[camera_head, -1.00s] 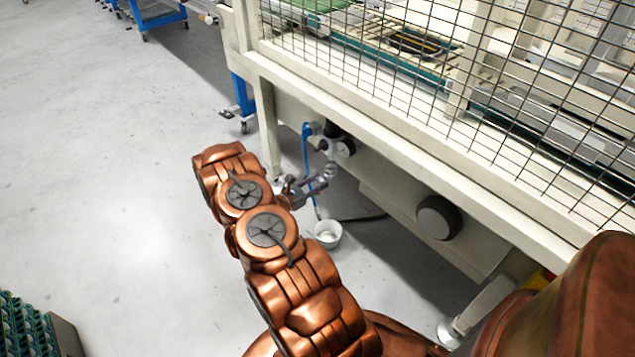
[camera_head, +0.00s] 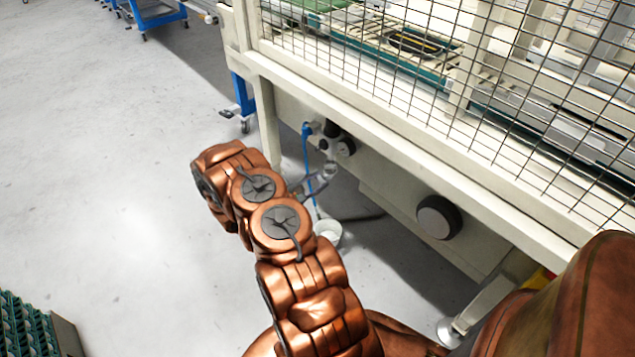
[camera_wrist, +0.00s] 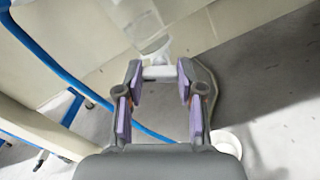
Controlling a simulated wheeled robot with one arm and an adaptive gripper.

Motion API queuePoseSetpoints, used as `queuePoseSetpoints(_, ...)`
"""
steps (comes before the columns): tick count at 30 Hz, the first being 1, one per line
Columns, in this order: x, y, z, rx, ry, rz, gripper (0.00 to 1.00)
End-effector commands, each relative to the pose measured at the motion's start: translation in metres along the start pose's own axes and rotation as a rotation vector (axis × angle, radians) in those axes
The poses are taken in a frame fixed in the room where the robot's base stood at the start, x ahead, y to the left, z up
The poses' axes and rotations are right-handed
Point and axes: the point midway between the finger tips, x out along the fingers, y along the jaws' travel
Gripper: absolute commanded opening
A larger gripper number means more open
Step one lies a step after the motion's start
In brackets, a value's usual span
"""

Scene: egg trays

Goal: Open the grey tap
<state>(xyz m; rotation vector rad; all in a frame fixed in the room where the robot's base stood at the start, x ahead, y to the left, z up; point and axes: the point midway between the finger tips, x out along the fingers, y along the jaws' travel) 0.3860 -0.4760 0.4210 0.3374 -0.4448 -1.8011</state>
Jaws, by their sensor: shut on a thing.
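The grey tap (camera_wrist: 157,73) shows in the wrist view as a pale grey piece below a clear bowl, between the tips of my gripper (camera_wrist: 160,80). In the head view the tap (camera_head: 329,169) is a small grey part under the white machine's frame, below a round gauge. My gripper (camera_head: 322,181) reaches it there, partly hidden behind my copper arm. The exact contact of the pads is too small to tell.
A white cup (camera_head: 327,233) stands on the floor below the tap, partly hidden by my arm. A blue hose (camera_head: 306,165) hangs beside the tap. The machine's beam (camera_head: 400,165) runs above it. Open floor (camera_head: 100,180) lies to the left.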

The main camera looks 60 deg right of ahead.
Motion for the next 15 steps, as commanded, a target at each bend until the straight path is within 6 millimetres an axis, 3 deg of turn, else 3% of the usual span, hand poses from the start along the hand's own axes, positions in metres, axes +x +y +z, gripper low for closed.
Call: queuePoseSetpoints(15, 0.0014, -0.0038, -0.0034, 0.490, -0.004, -0.002, 0.03)
